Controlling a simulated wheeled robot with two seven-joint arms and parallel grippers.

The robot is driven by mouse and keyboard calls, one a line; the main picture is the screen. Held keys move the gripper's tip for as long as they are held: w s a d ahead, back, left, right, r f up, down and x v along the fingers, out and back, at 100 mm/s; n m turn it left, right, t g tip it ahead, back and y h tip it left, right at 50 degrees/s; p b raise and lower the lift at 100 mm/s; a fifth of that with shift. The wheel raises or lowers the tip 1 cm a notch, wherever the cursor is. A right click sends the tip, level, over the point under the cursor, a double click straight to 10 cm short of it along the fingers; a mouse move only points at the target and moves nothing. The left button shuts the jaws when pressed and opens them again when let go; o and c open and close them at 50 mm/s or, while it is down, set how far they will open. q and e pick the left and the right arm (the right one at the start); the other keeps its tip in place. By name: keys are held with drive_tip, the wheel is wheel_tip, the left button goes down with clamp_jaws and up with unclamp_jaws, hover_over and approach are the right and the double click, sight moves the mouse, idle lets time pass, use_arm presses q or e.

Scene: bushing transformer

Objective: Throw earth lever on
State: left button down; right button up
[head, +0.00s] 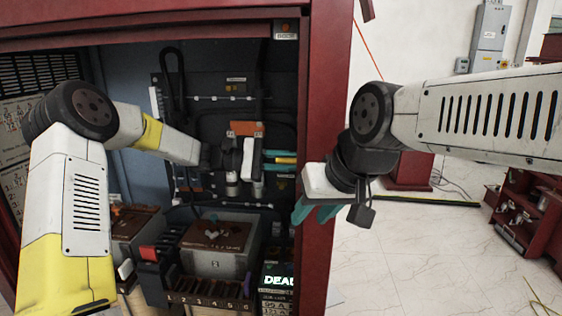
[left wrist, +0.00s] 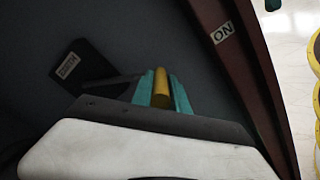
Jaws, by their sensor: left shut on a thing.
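The earth lever has a yellow handle (left wrist: 161,88), which sits between the teal fingers of my left gripper (left wrist: 161,92) in the left wrist view. In the head view my left gripper (head: 281,157) reaches inside the cabinet near its right wall, shut on the yellow handle (head: 286,160). A dark plate with an EARTH label (left wrist: 69,65) is left of the fingers, and an ON label (left wrist: 222,33) is on the red frame to the upper right. My right gripper (head: 316,211) is outside the cabinet, in front of its right post, its teal fingers apart and empty.
The red cabinet post (head: 317,120) stands close to both grippers. Below are a transformer box (head: 215,245), a numbered terminal block (head: 210,292) and a display reading DEAD (head: 278,281). A red shelf (head: 520,215) stands far right; the tiled floor between is mostly open.

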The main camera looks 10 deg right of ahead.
use_arm(q)
drive_tip(key=shift+f, duration=0.15)
drive_tip(key=c, duration=1.3)
unclamp_jaws()
drive_tip(key=shift+a, duration=0.1)
drive_tip(key=v, duration=0.7)
drive_tip(key=shift+w+a, duration=0.2)
drive_tip(key=shift+a, duration=0.15)
